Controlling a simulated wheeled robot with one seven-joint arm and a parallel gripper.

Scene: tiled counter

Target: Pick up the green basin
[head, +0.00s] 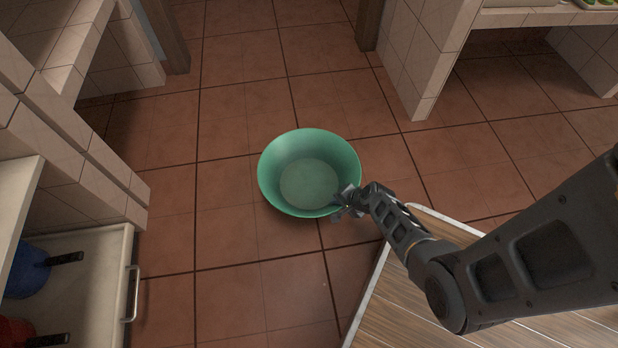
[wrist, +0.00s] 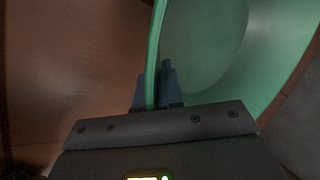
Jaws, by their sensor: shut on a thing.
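The green basin (head: 309,150) is a round, empty bowl in the middle of the head view, over the tiled floor. My gripper (head: 347,203) is at its lower right rim. In the wrist view the basin (wrist: 205,45) fills the upper right, and its rim runs between the two fingers of my gripper (wrist: 152,90). The gripper is shut on that rim, with one finger inside the basin and one outside. The head view does not clearly show whether the basin's underside touches the floor.
A wooden-topped surface with a pale edge (head: 400,300) lies at the lower right, under my arm. An open drawer (head: 85,290) with blue and red pans is at the lower left. Tiled counter supports (head: 425,60) stand at the upper right. Floor (head: 240,270) around the basin is clear.

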